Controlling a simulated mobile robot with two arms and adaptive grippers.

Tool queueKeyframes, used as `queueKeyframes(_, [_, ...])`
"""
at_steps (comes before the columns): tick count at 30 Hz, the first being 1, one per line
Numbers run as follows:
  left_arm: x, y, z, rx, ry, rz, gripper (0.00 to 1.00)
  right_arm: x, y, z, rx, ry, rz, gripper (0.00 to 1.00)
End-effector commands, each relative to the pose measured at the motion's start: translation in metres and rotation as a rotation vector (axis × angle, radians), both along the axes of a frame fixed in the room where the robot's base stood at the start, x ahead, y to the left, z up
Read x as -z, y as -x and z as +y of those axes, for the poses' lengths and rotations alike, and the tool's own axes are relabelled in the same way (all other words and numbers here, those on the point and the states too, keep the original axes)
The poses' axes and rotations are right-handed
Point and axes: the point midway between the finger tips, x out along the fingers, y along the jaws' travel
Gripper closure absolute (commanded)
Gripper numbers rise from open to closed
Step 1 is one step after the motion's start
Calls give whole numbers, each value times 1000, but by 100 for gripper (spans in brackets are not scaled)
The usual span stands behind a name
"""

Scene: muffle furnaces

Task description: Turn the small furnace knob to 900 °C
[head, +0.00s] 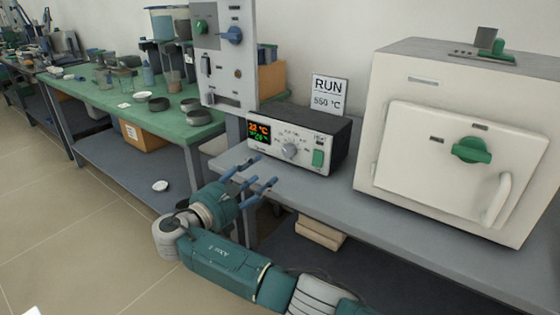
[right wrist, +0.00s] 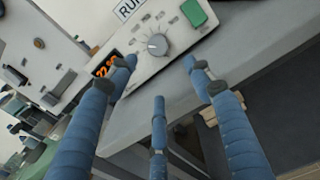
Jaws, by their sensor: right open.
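The control box (head: 262,147) with a dark top and pale front stands on the grey bench. Its grey round knob (head: 290,151) sits mid-panel inside a printed scale; the knob also shows in the right wrist view (right wrist: 157,44). I cannot read which mark it points to. An orange and green display (head: 259,133) on the left of the panel shows about 22 °C. My right gripper (head: 258,180) is open and empty, its blue fingers in front of and below the panel, apart from the knob. My left gripper is not in view.
A green switch (head: 318,158) sits right of the knob. A sign (head: 329,94) reads RUN 550 °C. A large white furnace (head: 396,75) with a green handle (head: 472,150) stands at right. A grey panel (head: 227,75) stands at left. The bench edge lies close to my fingers.

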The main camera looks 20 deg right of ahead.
Motion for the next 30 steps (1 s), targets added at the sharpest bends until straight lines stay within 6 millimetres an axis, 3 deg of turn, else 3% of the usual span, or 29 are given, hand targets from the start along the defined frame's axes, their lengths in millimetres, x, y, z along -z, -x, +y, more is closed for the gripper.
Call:
queueKeyframes(5, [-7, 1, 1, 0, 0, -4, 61, -6, -5, -8, 9, 17, -5, 49])
queueKeyframes(19, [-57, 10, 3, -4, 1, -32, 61, -4, -55, -72, 8, 13, -4, 49])
queueKeyframes(30, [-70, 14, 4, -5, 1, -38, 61, -5, -66, -86, 6, 11, -4, 49])
